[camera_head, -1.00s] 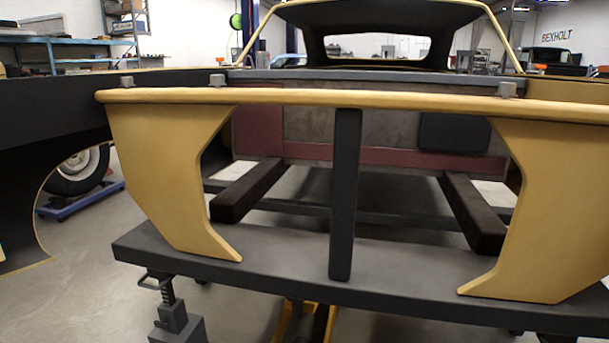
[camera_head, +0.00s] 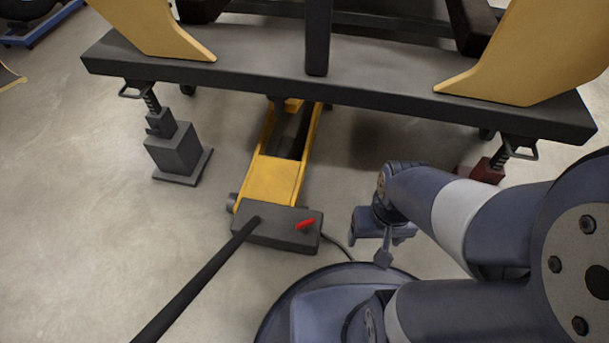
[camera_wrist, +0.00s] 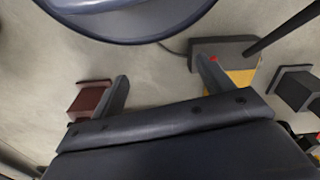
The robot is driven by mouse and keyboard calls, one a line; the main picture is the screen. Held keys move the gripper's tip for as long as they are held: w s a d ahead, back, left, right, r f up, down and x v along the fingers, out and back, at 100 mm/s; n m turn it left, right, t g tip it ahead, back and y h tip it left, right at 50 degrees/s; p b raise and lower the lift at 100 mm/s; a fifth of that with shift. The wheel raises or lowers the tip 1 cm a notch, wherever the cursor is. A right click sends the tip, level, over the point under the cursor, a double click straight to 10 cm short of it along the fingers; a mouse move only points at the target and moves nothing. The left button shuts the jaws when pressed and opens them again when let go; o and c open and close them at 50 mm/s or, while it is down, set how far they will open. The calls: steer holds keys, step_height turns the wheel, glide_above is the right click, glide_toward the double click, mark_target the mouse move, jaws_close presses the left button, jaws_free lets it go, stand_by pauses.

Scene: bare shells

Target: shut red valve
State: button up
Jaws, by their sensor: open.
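The red valve (camera_head: 306,223) is a small red lever on the dark grey block (camera_head: 272,232) at the near end of a yellow floor jack (camera_head: 272,178). It slants up to the right. In the wrist view, only a bit of the red valve (camera_wrist: 213,59) shows beside the right finger, which hides the rest. My gripper (camera_head: 384,244) is to the right of the block in the head view, apart from the valve. In the wrist view, my gripper (camera_wrist: 163,68) has its two fingers wide apart with only floor showing between them.
A long black handle (camera_head: 195,283) rises from the block toward the lower left. A dark cable (camera_head: 340,246) leaves its right side. A grey stand (camera_head: 176,155) and a dark red stand (camera_head: 481,171) stand under the car's front beam (camera_head: 340,92).

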steer(key=shift+o, duration=0.4)
steer(key=w+a+f+n+p, duration=0.1)
steer(key=w+a+p, duration=0.1)
steer(key=w, duration=0.7)
steer(key=shift+a+f, duration=0.3)
steer(key=shift+a, duration=0.15)
steer(key=n+p, duration=0.4)
steer(key=p, duration=0.1)
glide_above(305, 222)
step_height(305, 222, down, 18)
step_height(305, 222, down, 11)
steer(key=b, duration=0.3)
steer(key=shift+b, duration=0.35)
steer(key=shift+c, duration=0.3)
steer(key=shift+m, duration=0.3)
steer(key=c, duration=0.9)
